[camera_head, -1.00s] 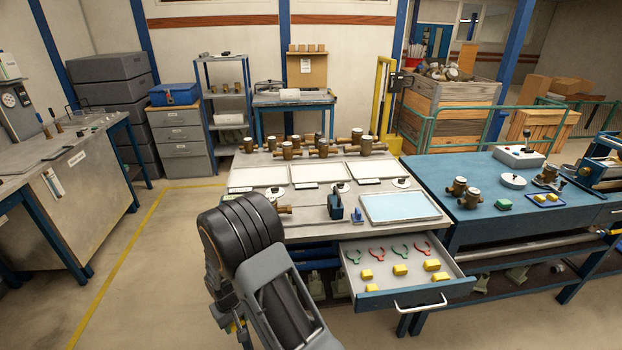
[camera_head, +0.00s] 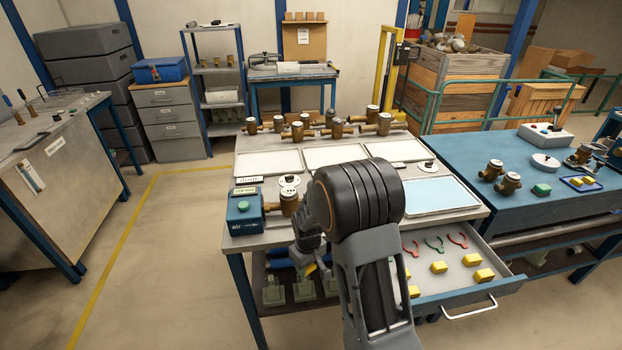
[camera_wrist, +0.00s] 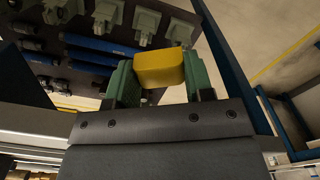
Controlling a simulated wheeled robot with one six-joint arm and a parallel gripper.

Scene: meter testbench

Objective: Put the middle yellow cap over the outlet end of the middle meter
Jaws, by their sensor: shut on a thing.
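My gripper (camera_wrist: 160,78) is shut on a yellow cap (camera_wrist: 158,68) in the wrist view, with the cap between its two green fingers. In the head view my arm hides most of the gripper, left of the drawer and low by the bench front. A brass meter (camera_head: 289,202) lies on the bench beside a blue box, partly hidden by my arm. Several more brass meters (camera_head: 297,131) stand along the back of the bench. I cannot tell which is the middle one. More yellow caps (camera_head: 438,267) lie in the open drawer (camera_head: 455,290).
The blue air box (camera_head: 244,212) stands at the bench's front left corner. Empty trays (camera_head: 333,155) and a light blue mat (camera_head: 441,194) cover much of the bench top. Green blocks (camera_head: 303,290) sit on a lower shelf. Floor to the left is clear.

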